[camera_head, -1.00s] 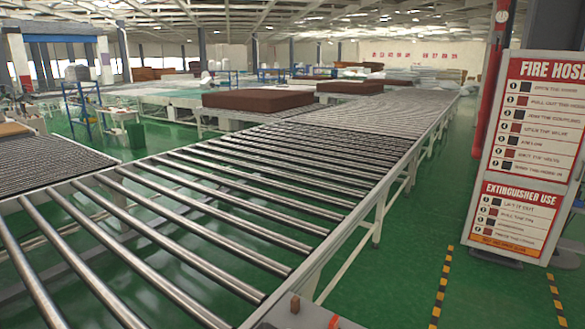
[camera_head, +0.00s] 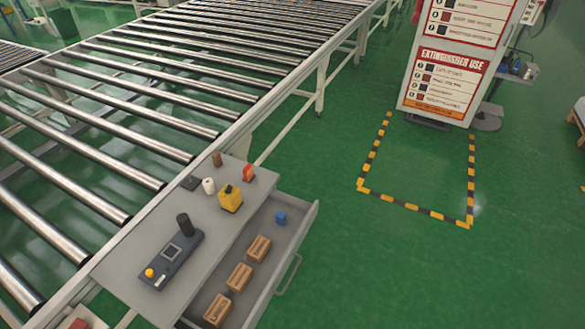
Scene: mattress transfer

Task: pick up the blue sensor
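A small blue block-like object (camera_head: 281,218), which looks like the blue sensor, lies in the far end of an open drawer (camera_head: 305,222). The drawer is pulled out from under a grey work surface (camera_head: 128,262) beside the roller conveyor. Several wooden boxes (camera_head: 259,248) lie in the same drawer, in a row nearer to me than the blue sensor. Neither of my grippers shows in the head view.
On the work surface stand a yellow container (camera_head: 230,198), a white roll (camera_head: 209,186), a red item (camera_head: 248,173) and a dark control panel (camera_head: 172,258). The roller conveyor (camera_head: 150,110) runs along the left. Green floor (camera_head: 370,270) lies clear to the right, below the sign (camera_head: 445,75).

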